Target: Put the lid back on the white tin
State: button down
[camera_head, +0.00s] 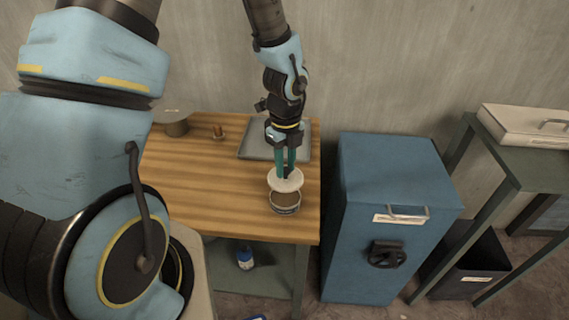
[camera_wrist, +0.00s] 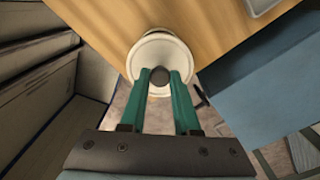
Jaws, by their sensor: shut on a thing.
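The white tin (camera_head: 285,203) stands upright near the front right edge of the wooden table, its brown inside or contents showing below the lid. My gripper (camera_head: 286,172) is shut on the dark knob of the white lid (camera_head: 285,181) and holds the lid over the tin. A narrow gap shows between lid and tin at the front, so the lid looks slightly above the rim. In the wrist view my gripper (camera_wrist: 160,78) has its green fingers around the knob. The lid (camera_wrist: 157,52) there covers most of the tin (camera_wrist: 178,37), whose rim shows beyond it.
On the table (camera_head: 200,170) are a grey tray (camera_head: 252,152) behind my gripper, a lidded pot (camera_head: 174,124) at the back left and a small brown object (camera_head: 219,132). A blue cabinet (camera_head: 385,215) stands just right of the table. The table's middle is clear.

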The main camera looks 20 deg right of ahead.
aim_at(285, 177)
notch_tip(285, 177, down, 4)
jog(key=b, duration=0.3)
jog(key=shift+b, duration=0.3)
jog(key=shift+f+b, duration=0.5)
jog(key=shift+f, duration=0.45)
jog(key=shift+p, duration=0.35)
jog(key=shift+f, duration=0.15)
dwell(1.6)
jog(key=shift+c, duration=0.4)
grip_release()
dwell(0.3)
